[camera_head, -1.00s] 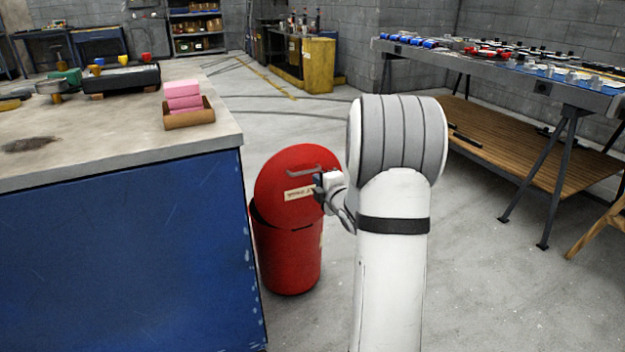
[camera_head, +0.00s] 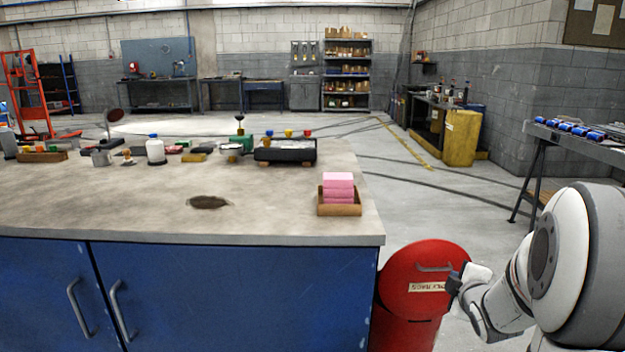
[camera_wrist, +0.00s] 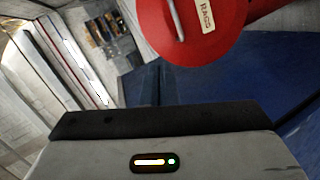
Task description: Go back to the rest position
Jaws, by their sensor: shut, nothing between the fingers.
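My gripper (camera_head: 455,284) is at the lower right of the head view, beside the raised round lid (camera_head: 425,275) of the red rag bin (camera_head: 403,330). It is shut and empty. In the head view its tip overlaps the lid's right edge; I cannot tell if they touch. My arm (camera_head: 560,260) reaches in from the right edge. In the wrist view the red lid (camera_wrist: 190,35) with its handle and "RAGS" label is at the top; the fingers are hidden behind the gripper's body.
A blue workbench (camera_head: 230,300) stands left of the bin. On its right end are pink blocks (camera_head: 338,187) in a wooden tray (camera_head: 340,209). A table with blue parts (camera_head: 575,140) stands at right. Open floor (camera_head: 440,200) lies between.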

